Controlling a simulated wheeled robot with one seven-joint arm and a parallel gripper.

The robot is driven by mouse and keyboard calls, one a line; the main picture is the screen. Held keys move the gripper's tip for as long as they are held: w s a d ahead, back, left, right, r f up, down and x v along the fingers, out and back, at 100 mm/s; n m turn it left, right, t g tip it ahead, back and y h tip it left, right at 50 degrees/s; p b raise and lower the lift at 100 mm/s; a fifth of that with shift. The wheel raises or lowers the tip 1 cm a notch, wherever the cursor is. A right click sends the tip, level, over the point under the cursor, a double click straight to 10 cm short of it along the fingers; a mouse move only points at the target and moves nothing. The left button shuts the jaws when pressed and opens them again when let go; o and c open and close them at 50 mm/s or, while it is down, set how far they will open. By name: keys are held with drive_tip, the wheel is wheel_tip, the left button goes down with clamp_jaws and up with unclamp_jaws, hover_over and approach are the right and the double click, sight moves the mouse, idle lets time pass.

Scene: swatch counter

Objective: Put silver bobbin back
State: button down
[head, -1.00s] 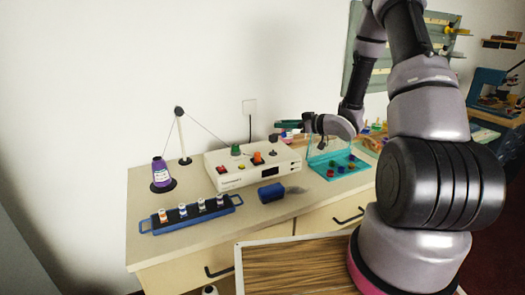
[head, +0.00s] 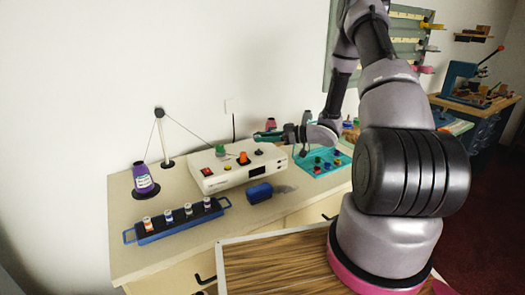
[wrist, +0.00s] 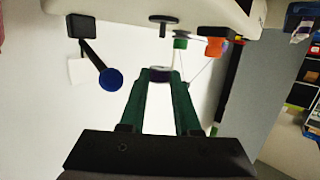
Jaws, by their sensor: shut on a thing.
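My gripper (head: 260,135) has green fingers and is above the back of the cream winder machine (head: 215,183) in the head view. In the wrist view my gripper (wrist: 161,76) is shut on a small pale-grey piece with a dark purplish part, the silver bobbin (wrist: 160,73). The fingers hide much of it, and in the head view it is too small to make out. The open teal bobbin case (head: 340,154) with several coloured bobbins lies right of the machine, below my wrist.
The machine carries a green piece (head: 220,150) and an orange knob (head: 243,158). A blue cylinder (head: 260,192) lies in front. A blue rack (head: 150,237) of several spools and a purple thread cone (head: 143,178) stand left. A thin thread stand (head: 163,140) rises behind.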

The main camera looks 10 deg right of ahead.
sight(265, 155)
drive_tip(key=shift+f, duration=2.4)
drive_tip(key=c, duration=0.6)
unclamp_jaws()
drive_tip(key=shift+r, duration=0.1)
drive_tip(key=shift+f, duration=0.2)
drive_tip(key=v, duration=1)
drive_tip(key=shift+w+r, duration=0.1)
drive_tip(key=shift+w, duration=0.15)
drive_tip(key=shift+o, duration=0.4)
drive_tip(key=shift+s+d+r, duration=0.1)
drive_tip(key=shift+s+d, duration=0.05)
drive_tip(key=shift+d, duration=0.15)
drive_tip(key=shift+g+h, duration=0.6)
drive_tip(key=shift+h, duration=0.3)
drive_tip(key=x, duration=0.3)
drive_tip(key=r+x, duration=0.1)
drive_tip(key=x, duration=0.2)
drive_tip(key=r+x, duration=0.1)
drive_tip(key=x, duration=0.2)
drive_tip(key=shift+x, duration=0.75)
